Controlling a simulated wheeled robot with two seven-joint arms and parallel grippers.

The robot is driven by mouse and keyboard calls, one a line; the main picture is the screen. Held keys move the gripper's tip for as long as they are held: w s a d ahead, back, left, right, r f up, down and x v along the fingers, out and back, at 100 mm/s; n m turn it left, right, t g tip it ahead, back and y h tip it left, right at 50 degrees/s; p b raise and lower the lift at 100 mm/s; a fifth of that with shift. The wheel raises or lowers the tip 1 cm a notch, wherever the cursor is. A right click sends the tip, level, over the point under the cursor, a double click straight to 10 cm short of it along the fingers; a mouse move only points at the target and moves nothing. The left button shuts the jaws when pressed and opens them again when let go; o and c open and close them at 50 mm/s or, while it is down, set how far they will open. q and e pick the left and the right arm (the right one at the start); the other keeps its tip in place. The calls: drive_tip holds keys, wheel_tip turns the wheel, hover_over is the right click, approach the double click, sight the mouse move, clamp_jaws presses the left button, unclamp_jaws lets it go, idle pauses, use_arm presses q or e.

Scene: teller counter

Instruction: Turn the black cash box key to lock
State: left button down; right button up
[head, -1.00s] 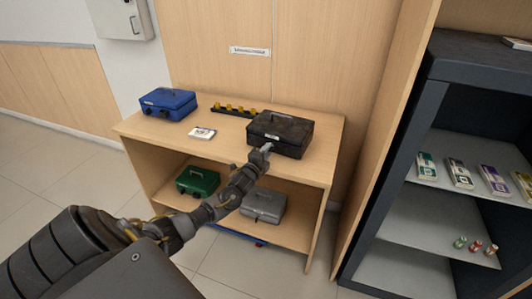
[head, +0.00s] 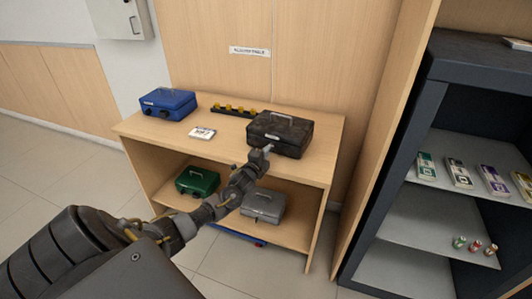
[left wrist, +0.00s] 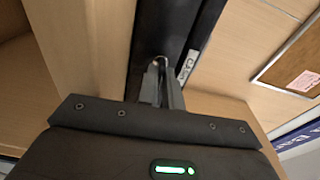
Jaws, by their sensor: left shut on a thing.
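The black cash box (head: 283,131) sits closed on the right part of the wooden counter top, its handle on the lid. My left gripper (head: 266,150) is at the front face of the box. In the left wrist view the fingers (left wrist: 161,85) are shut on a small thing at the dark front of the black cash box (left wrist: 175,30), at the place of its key. The key itself is mostly hidden between the fingers, so its turn angle cannot be told. A white label shows beside the fingers. My right gripper is not in view.
A blue cash box (head: 168,104) stands at the counter's left, with a white card (head: 202,133) and a black rack with yellow pieces (head: 233,109) between. Green (head: 197,181) and grey (head: 264,205) boxes stand on the lower shelf. A dark cabinet (head: 410,150) stands right.

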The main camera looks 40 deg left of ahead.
use_arm(q)
drive_tip(key=n, duration=0.3)
drive_tip(key=shift+n+p, duration=0.35)
drive_tip(key=shift+n, duration=0.05)
drive_tip(key=n, duration=0.4)
drive_tip(key=shift+n+p, duration=0.3)
drive_tip(key=shift+p, duration=0.1)
drive_tip(key=n+p, duration=0.1)
drive_tip(key=n, duration=0.5)
drive_tip(key=shift+f+n, duration=0.1)
drive_tip(key=shift+n, duration=1.3)
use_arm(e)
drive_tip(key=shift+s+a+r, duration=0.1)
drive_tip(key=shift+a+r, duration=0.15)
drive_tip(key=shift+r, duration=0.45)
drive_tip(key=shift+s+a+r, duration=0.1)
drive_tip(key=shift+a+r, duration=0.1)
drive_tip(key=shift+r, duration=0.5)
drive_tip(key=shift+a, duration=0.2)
use_arm(q)
drive_tip(key=c, duration=1.6)
unclamp_jaws()
drive_tip(key=shift+o, duration=0.2)
